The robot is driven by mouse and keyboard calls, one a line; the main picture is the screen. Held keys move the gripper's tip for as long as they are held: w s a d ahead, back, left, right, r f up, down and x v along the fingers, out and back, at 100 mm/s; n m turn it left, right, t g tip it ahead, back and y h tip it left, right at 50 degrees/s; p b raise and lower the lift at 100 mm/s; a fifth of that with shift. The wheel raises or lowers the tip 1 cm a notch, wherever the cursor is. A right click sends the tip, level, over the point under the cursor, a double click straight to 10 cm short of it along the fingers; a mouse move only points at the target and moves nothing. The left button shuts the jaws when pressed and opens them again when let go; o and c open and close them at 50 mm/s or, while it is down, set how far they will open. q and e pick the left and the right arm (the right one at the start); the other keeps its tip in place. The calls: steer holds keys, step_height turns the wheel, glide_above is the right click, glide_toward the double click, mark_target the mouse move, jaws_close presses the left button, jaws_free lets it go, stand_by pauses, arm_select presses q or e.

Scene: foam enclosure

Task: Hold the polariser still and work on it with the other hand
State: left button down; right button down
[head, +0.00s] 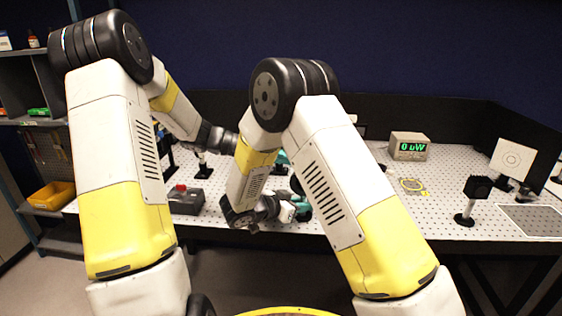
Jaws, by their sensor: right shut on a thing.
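My right gripper (290,208) is low over the front part of the perforated bench, with teal and white parts showing. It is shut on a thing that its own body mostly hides. A small dark round part (296,185), likely the polariser, shows just above it, partly covered by my right arm. My left arm reaches in from the left, and its wrist (217,136) passes behind my right forearm. A teal patch (281,160) shows beyond that forearm and may belong to my left gripper. The left fingers cannot be made out.
A meter (408,146) reading 0 uW stands at the back. A black block on a post (477,196) and a white target card (511,158) stand at the right. A dark box with a red button (186,199) is at the left. A yellow-edged disc (412,186) lies mid-bench.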

arm_select(q)
steer(key=shift+r, duration=0.15)
stand_by(0.5)
arm_select(e)
steer(key=c, duration=1.3)
jaws_free()
arm_select(q)
steer(key=r+v, duration=0.1)
steer(key=v, duration=0.9)
arm_select(e)
steer(key=shift+o, duration=0.2)
arm_select(q)
steer(key=shift+r, duration=0.1)
